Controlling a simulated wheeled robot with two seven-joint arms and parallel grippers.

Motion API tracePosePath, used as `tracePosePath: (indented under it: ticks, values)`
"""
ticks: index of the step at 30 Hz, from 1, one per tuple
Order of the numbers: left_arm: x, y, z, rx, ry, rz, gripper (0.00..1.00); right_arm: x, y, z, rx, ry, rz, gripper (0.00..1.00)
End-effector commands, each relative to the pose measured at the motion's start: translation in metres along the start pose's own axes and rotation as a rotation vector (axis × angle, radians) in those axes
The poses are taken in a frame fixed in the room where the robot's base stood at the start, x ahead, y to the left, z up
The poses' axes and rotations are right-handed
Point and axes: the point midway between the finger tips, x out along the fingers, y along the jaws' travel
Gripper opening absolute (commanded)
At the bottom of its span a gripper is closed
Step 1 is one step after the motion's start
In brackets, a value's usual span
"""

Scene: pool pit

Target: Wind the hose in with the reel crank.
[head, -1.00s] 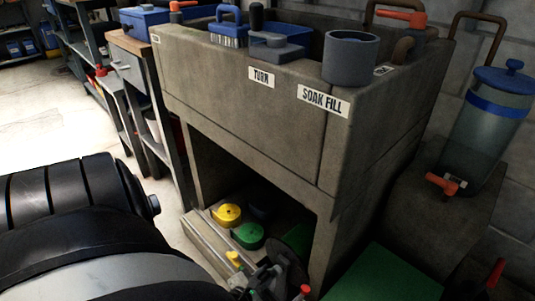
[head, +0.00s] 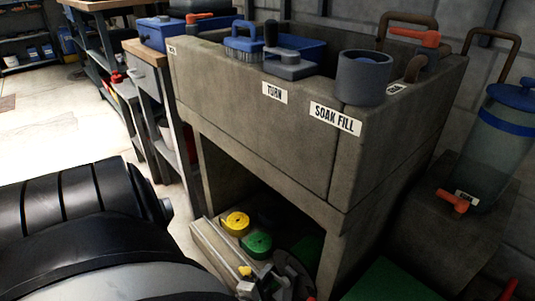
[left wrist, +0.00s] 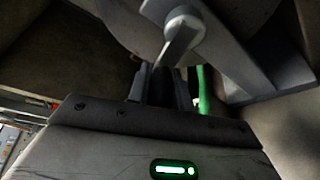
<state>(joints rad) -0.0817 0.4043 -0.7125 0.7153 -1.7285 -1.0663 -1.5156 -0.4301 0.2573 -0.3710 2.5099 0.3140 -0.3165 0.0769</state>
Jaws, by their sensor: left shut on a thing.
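The hose reel is low in the opening under the concrete basin; its dark disc (head: 296,272) shows at the bottom of the head view, partly behind my gripper. In the left wrist view the grey crank arm (left wrist: 182,36) runs down from the reel disc (left wrist: 128,20) to between my fingers. My left gripper (left wrist: 162,88) is shut on the dark crank handle, which the fingers mostly hide. The gripper (head: 262,281) shows small in the head view. A green strip (left wrist: 203,90), possibly hose, hangs just right of the fingers. My right gripper is not in view.
The concrete basin (head: 250,125) stands above, with TURN and SOAK FILL labels. Yellow (head: 236,223) and green (head: 257,244) rolls lie in the opening left of the reel. A clear canister (head: 497,140) stands at right. Open floor (head: 60,120) lies at left.

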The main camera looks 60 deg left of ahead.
Motion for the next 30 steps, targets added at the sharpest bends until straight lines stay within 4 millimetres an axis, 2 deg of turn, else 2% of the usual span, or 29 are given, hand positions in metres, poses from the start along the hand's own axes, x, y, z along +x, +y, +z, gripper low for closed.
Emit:
tracePosePath:
  ticks: [13,14,16,30]
  values:
    - [-0.0004,0.0008,-0.0004,0.011,0.0,0.004,0.0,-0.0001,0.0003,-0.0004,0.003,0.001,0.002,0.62]
    - [-0.0004,0.0008,-0.0004,0.011,0.0,0.004,0.24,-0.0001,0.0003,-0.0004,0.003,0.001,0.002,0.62]
    - [-0.0004,0.0008,-0.0003,0.01,0.0,0.004,0.43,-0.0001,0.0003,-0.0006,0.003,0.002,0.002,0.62]
    - [-0.0049,0.0008,0.0028,0.008,0.0,0.002,0.43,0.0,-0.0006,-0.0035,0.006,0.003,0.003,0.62]
